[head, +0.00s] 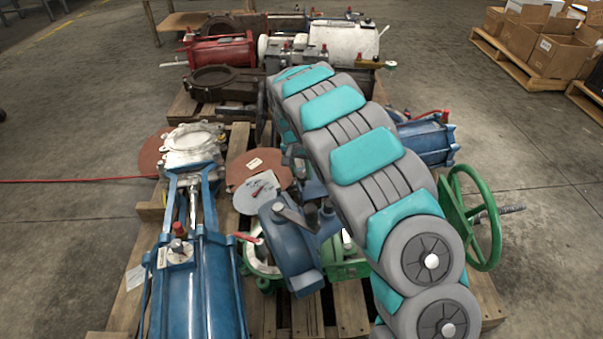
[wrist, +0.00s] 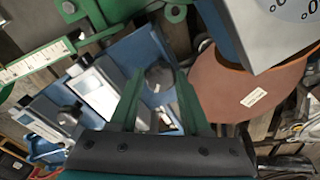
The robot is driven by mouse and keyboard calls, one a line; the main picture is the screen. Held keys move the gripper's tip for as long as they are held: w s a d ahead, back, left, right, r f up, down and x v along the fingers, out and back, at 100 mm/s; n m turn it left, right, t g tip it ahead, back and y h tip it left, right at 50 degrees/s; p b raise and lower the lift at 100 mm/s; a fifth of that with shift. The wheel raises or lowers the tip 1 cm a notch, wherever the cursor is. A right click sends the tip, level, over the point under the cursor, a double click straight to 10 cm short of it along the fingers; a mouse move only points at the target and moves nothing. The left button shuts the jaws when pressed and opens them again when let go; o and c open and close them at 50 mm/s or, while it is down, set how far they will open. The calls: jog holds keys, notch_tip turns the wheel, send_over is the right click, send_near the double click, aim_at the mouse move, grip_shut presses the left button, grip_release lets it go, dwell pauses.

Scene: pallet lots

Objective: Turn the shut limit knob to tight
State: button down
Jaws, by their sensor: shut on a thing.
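In the wrist view, a round grey knob (wrist: 159,76) sits on a blue housing (wrist: 137,50). My gripper (wrist: 160,78) has its two green fingers on either side of the knob and is shut on it. No marking that names the knob or shows its setting is readable. Two pale panels with small dark knobs (wrist: 70,112) lie on the blue housing to the left. In the head view, the blue valve body (head: 290,245) stands mid-pallet, and my grey and teal arm hides the gripper and the knob.
A grey numbered dial plate (wrist: 300,12) and a brown disc (wrist: 225,85) are close on the right in the wrist view. A green scale bar (wrist: 35,62) is at left. In the head view, a green handwheel (head: 475,218) and blue cylinders (head: 195,290) flank the arm.

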jog(key=m+b, duration=0.1)
jog(key=m, duration=0.4)
jog(key=shift+m, duration=0.3)
jog(key=shift+m+g+h+b, duration=0.3)
jog(key=shift+m+b, duration=0.25)
jog(key=shift+m, duration=1.15)
jog(key=shift+c, duration=1.9)
grip_release()
jog(key=r, duration=0.2)
jog(key=a+r, duration=0.1)
jog(key=r, duration=0.4)
jog(key=shift+a+r+p, duration=0.2)
jog(key=shift+r+p, duration=0.15)
jog(key=shift+s, duration=0.1)
